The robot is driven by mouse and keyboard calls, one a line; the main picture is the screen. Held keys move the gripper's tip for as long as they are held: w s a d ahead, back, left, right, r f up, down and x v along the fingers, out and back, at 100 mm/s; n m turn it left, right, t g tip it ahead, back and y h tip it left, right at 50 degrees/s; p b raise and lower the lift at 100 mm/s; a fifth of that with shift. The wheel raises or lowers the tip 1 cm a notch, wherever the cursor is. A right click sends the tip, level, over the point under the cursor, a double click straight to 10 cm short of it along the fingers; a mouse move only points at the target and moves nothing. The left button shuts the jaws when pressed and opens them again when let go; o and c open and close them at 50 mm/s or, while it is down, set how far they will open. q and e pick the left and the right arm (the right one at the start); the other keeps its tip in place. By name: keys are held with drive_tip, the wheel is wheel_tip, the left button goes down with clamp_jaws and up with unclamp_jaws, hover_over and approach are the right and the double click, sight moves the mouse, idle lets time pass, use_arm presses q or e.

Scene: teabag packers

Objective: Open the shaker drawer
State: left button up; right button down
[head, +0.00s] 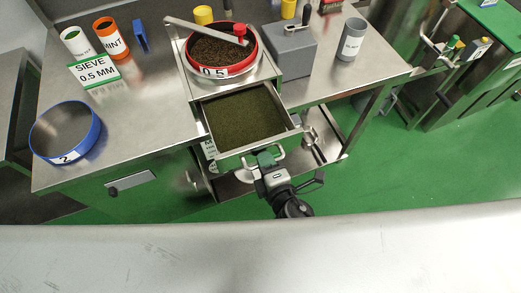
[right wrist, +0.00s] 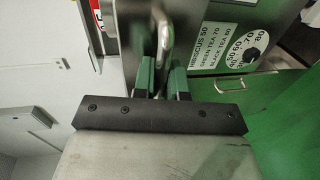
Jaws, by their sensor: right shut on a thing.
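The shaker drawer (head: 250,150) is pulled out of the steel shaker unit below the red sieve, and fine dark green powder (head: 245,117) fills its tray. My right gripper (head: 267,160) is at the drawer's front. It is shut on the drawer's handle (head: 279,153). In the right wrist view, the green fingers of my right gripper (right wrist: 163,80) close around the metal handle (right wrist: 163,40). My left gripper is not in view.
A red sieve (head: 248,66) with dark leaf sits on the shaker. A blue sieve ring (head: 95,110), a sign (head: 95,71), and a mint canister (head: 112,37) stand on the table at left. A grey box (head: 290,55) and a grey cup (head: 352,40) stand at right.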

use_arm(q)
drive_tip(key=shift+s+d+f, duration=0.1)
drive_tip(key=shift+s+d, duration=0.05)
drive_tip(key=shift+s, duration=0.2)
use_arm(e)
drive_tip(key=shift+v, duration=1)
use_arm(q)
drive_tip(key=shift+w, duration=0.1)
use_arm(e)
drive_tip(key=shift+w+f, duration=0.15)
drive_tip(key=shift+f, duration=0.1)
drive_tip(key=c, duration=1.2)
unclamp_jaws()
drive_tip(key=shift+o, duration=0.2)
use_arm(q)
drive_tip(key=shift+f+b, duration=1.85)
drive_tip(key=shift+b, duration=0.05)
use_arm(e)
drive_tip(key=v, duration=1.1)
